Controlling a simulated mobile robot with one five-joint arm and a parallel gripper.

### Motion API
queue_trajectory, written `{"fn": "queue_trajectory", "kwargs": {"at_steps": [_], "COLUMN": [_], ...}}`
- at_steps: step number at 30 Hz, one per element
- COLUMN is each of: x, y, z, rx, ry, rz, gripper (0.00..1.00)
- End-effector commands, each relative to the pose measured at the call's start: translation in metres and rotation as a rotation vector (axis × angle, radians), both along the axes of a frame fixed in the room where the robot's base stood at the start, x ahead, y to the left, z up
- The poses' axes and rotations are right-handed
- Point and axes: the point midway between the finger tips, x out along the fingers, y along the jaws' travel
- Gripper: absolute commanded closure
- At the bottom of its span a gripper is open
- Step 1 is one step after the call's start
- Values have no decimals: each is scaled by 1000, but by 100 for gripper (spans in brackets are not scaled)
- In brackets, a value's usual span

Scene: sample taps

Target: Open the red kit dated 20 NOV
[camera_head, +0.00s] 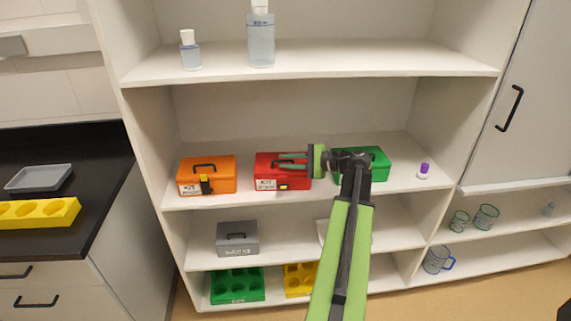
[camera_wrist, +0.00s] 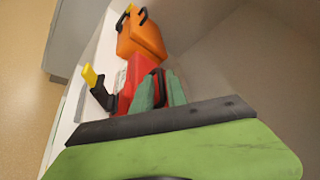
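The red kit (camera_head: 265,171) sits on the middle shelf, with a pale label whose date is too small to read. Its lid looks shut in the camera_head view. Its yellow-tipped black latch (camera_head: 283,187) juts outward from the front; the wrist view also shows this latch (camera_wrist: 92,77) sticking out. My gripper (camera_head: 281,161) reaches in from the right over the kit's top. In the wrist view its two green fingers (camera_wrist: 160,90) are apart, with the black handle showing between them. Whether they touch the handle is hidden.
An orange kit (camera_head: 222,177) stands left of the red kit, a green kit (camera_head: 375,162) right of it behind my arm. A purple-capped vial (camera_head: 424,170) is farther right. The upper shelf (camera_head: 350,63) lies above. A grey box (camera_head: 237,232) is below.

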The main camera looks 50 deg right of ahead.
Motion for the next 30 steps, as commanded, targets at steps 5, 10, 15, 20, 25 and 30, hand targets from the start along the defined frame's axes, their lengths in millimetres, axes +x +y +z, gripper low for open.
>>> {"fn": "queue_trajectory", "kwargs": {"at_steps": [5, 10, 15, 20, 25, 30], "x": [11, 12, 11, 11, 11, 11], "y": [5, 5, 5, 5, 5, 5], "z": [-3, -3, -2, -2, -2, -2], "rx": [0, 0, 0, 0, 0, 1], "ry": [0, 0, 0, 0, 0, 1], "rz": [1, 0, 0, 0, -1, -1], "gripper": [82, 82, 95, 100, 100, 100]}}
